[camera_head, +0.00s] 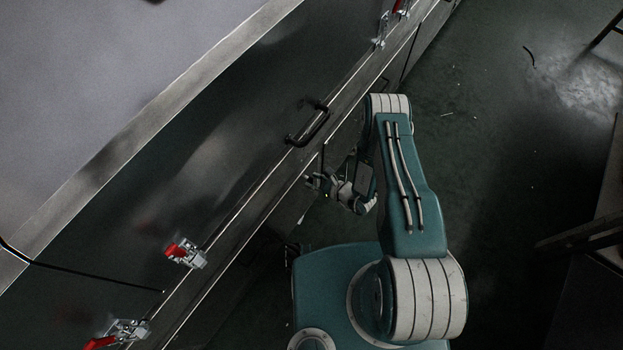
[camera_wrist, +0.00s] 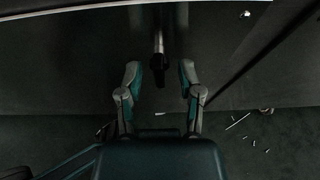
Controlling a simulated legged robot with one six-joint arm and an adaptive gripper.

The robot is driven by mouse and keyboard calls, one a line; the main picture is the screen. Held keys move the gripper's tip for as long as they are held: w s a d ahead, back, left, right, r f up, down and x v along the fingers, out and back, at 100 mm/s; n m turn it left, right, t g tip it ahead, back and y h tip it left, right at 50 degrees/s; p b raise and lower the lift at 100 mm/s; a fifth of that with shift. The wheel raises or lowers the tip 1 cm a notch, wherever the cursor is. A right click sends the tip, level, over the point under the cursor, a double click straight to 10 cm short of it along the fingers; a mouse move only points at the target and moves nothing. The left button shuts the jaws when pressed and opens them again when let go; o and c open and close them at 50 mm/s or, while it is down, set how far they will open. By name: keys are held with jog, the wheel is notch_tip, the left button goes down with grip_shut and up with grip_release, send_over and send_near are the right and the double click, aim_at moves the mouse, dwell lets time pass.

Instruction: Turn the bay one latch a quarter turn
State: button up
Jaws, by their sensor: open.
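In the wrist view, a metal lever with a black end (camera_wrist: 159,72) hangs down from a dark panel face. It looks like the latch, but no label shows, so I cannot tell which bay it belongs to. My gripper (camera_wrist: 159,67) is open, with one finger on each side of the lever's black end. Gaps show on both sides and neither finger appears to touch it. In the head view, my gripper (camera_head: 316,183) is beside the dryer's lower side, below and right of the black handle; the lever cannot be made out there.
The dryer's dark panel (camera_head: 225,150) carries a black pull handle (camera_head: 308,124) and red-handled clamps (camera_head: 186,253), (camera_head: 125,330), with another clamp at the top. Dark floor (camera_head: 480,130) to the right is mostly open, with small debris. Dark furniture stands at the right edge.

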jog(key=shift+w+a+f, duration=0.25)
jog(key=shift+w+a, duration=0.1)
jog(key=shift+a, duration=0.1)
jog(key=shift+c, duration=0.3)
grip_shut()
